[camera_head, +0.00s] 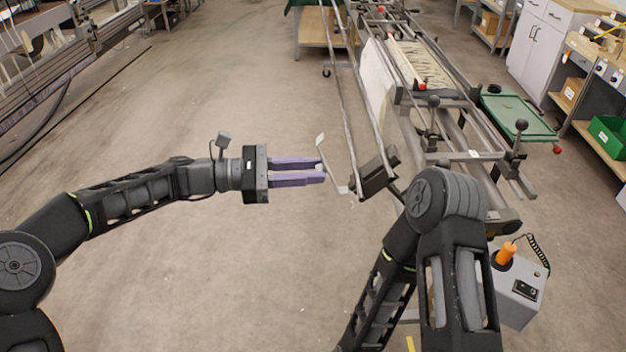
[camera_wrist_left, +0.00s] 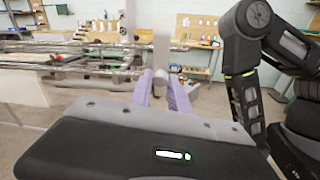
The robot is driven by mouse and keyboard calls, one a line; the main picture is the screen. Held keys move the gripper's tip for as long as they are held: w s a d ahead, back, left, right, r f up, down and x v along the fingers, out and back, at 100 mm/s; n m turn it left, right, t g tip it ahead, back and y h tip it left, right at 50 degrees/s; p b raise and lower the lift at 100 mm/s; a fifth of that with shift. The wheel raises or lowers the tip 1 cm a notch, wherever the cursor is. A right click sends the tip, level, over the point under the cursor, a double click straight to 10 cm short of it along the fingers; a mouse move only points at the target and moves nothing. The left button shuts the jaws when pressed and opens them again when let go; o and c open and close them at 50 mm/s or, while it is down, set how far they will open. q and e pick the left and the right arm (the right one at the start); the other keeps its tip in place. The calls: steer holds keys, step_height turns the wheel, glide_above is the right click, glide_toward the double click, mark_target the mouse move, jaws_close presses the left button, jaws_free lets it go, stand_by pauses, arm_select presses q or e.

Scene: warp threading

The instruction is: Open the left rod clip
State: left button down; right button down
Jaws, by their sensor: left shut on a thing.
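My left gripper (camera_head: 322,170) reaches in from the left, with its purple fingers pointing right. Its tips close on a thin pale metal piece, which I take to be the left rod clip (camera_head: 331,162), at the near end of the frame's rods. In the left wrist view the purple fingers (camera_wrist_left: 165,88) frame a pale upright strip of the clip (camera_wrist_left: 162,56). The part between the tips is too small to make out. My right gripper's dark body (camera_head: 374,178) is just right of the clip; its fingers are hidden.
The floor left of the frame is clear.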

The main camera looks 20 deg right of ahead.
arm_select(q)
steer(key=shift+w+a+f+h+b, duration=0.1)
steer(key=shift+a+f+h+b, duration=0.25)
steer(key=shift+f+h+b, duration=0.5)
steer(key=shift+w+a+f+h+b, duration=0.1)
steer(key=shift+a+f+h+b, duration=0.3)
steer(key=shift+h+b, duration=0.6)
steer(key=shift+d, duration=0.1)
steer(key=c, duration=1.2)
jaws_free()
steer(key=shift+f, duration=0.1)
steer(key=shift+c, duration=0.2)
steer(key=v, duration=0.7)
steer(key=shift+a+b, duration=0.35)
steer(key=shift+w+f, duration=0.1)
steer(key=shift+c, duration=0.3)
